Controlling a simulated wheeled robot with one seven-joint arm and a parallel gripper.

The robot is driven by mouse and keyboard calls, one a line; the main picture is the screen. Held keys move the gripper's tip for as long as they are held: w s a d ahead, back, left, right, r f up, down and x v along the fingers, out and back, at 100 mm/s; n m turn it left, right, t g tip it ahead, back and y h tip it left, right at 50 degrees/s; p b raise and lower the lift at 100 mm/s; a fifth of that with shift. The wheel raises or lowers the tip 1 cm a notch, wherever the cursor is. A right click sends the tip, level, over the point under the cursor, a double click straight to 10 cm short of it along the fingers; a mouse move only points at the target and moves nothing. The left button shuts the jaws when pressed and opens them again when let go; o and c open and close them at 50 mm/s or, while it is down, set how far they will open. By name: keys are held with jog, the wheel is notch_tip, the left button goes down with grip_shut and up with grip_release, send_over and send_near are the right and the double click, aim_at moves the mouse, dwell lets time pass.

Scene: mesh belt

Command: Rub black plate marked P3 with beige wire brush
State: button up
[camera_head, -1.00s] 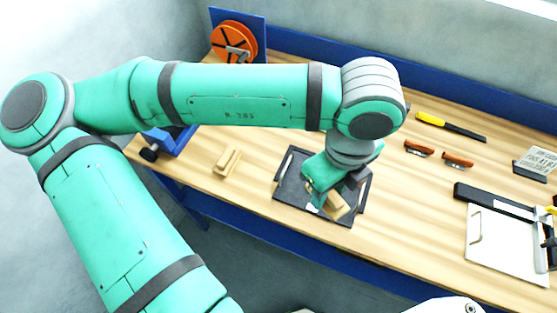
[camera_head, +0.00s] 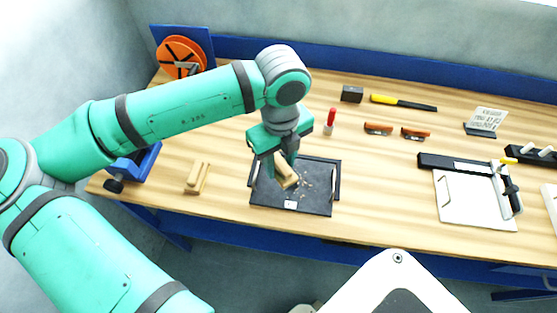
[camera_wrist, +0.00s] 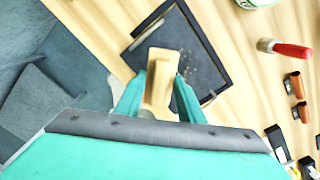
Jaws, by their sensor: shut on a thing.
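The black plate (camera_head: 318,190) lies on the bench, with a small white label at its front edge and light crumbs scattered on it. The mark on the label is too small to read. My gripper (camera_head: 276,178) is shut on a beige block-shaped brush (camera_head: 287,178) over the left part of the plate. The brush also shows between the fingers in the wrist view (camera_wrist: 161,75), with the plate (camera_wrist: 208,62) behind it. Its bristles are hidden, and I cannot tell whether it touches the plate.
A second beige wooden piece (camera_head: 197,177) lies left of the plate. A red-handled tool (camera_head: 330,121), a dark block (camera_head: 352,94) and two orange-brown items (camera_head: 378,128) sit behind and to the right. A white board with a black bar (camera_head: 475,205) lies at the right.

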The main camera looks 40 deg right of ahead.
jog(key=shift+f, duration=2.6)
jog(key=shift+f, duration=1)
jog(key=shift+s+d+r, duration=0.1)
jog(key=shift+s+d, duration=1)
jog(key=shift+s, duration=0.25)
jog(key=shift+s+d, duration=0.9)
jog(key=shift+s, duration=0.15)
jog(key=shift+s+d, duration=0.85)
jog(key=shift+s, duration=0.2)
jog(key=shift+s+d, duration=0.6)
jog(key=shift+s, duration=0.05)
jog(key=shift+c, duration=0.7)
jog(key=shift+w+d, duration=0.2)
jog(key=shift+d, duration=0.1)
jog(key=shift+c, duration=1.1)
jog(key=shift+o, duration=0.6)
jog(key=shift+w+d+r, duration=0.1)
jog(key=shift+w+d, duration=0.25)
jog(key=shift+d, duration=0.1)
jog(key=shift+o, duration=0.2)
jog(key=shift+w, duration=0.2)
